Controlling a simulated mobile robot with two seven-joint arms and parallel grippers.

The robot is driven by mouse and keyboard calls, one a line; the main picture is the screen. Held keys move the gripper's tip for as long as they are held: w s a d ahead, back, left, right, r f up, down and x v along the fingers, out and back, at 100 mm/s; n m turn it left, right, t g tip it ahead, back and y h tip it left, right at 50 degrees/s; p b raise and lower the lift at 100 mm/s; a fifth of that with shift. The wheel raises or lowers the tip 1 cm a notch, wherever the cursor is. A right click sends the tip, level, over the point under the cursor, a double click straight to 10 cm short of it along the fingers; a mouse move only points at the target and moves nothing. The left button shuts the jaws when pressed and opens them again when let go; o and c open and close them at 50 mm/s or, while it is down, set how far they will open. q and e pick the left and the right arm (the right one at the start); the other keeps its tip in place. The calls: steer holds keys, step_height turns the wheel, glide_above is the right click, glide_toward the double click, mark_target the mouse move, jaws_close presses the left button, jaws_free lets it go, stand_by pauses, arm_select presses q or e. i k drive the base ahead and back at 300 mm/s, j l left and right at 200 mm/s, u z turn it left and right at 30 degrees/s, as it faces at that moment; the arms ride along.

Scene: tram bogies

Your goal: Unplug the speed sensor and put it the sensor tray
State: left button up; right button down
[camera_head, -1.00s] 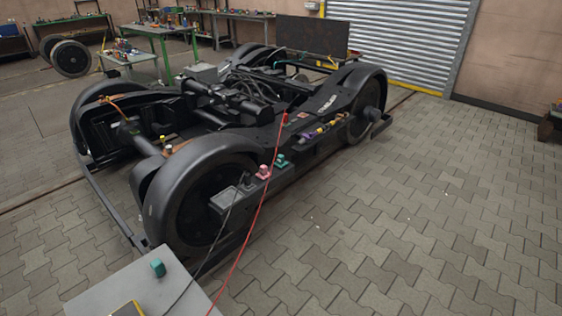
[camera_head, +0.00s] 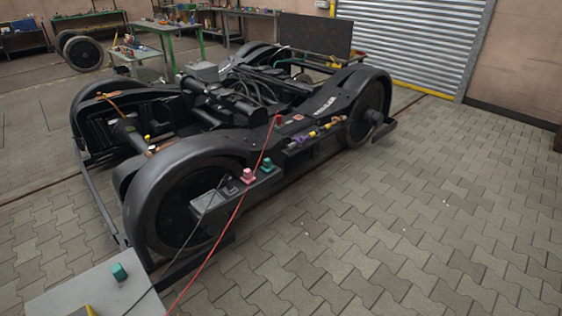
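A dark tram bogie (camera_head: 185,150) stands on the paved floor. On its near side beam sit a pink plug-like part (camera_head: 248,175) and a teal one (camera_head: 267,164), beside a grey box (camera_head: 209,203) with a black cable. A red cable (camera_head: 238,205) runs from a red connector (camera_head: 278,118) on the bogie down to the bottom edge. I cannot tell which part is the speed sensor. A grey surface (camera_head: 75,290) at the bottom left holds a teal part (camera_head: 119,272) and a yellow-edged item; I cannot tell if it is the sensor tray. Neither gripper is in view.
Purple and yellow parts (camera_head: 312,134) lie along the bogie's side. Green workbenches (camera_head: 165,30) and loose wheels (camera_head: 82,52) stand at the back left. A roller shutter (camera_head: 415,45) closes the back. The paved floor on the right is clear.

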mark_target(267, 162)
steer(key=i+l+u, duration=0.2)
steer(key=i+l, duration=1)
steer(key=i+j+u, duration=0.2)
steer(key=i, duration=1.75)
